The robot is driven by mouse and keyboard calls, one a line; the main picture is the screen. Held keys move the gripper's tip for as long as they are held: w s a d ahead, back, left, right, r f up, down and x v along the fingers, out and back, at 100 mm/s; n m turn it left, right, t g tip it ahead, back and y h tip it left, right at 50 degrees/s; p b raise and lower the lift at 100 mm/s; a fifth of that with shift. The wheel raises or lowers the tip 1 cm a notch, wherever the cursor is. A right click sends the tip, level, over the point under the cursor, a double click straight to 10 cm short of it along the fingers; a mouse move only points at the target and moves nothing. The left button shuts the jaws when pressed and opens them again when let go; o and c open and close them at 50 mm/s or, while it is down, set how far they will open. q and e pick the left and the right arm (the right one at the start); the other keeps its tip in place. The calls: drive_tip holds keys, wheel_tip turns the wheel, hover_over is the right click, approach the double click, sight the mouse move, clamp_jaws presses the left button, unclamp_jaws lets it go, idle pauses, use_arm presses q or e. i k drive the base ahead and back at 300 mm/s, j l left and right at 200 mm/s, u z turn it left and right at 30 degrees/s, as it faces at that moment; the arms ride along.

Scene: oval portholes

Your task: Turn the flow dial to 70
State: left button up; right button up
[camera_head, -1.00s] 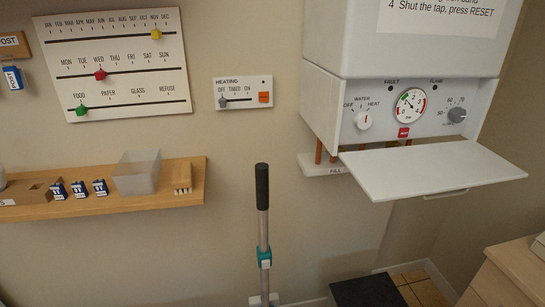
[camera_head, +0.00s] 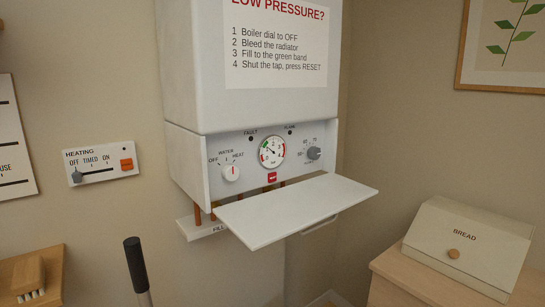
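The flow dial (camera_head: 314,153) is a small grey knob at the right end of the boiler's control panel (camera_head: 200,182). Small numbers are printed around it, with 70 at the upper right. Its exact pointer setting is too small to read. To its left are the round pressure gauge (camera_head: 272,152), the red reset button (camera_head: 272,177) and the white boiler dial (camera_head: 231,173) with a red mark. Neither of my grippers is in view.
A white flap (camera_head: 295,208) hangs open and sticks out below the panel. A dark-handled pole (camera_head: 136,265) stands in front at the lower left. A heating control (camera_head: 98,163) is on the left wall. A bread box (camera_head: 465,245) stands on a wooden cabinet at the right.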

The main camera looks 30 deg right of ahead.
sight(315, 152)
drive_tip(key=z, duration=1.35)
drive_tip(key=i+l+u, duration=0.25)
drive_tip(key=i+l, duration=0.15)
drive_tip(key=i, duration=0.05)
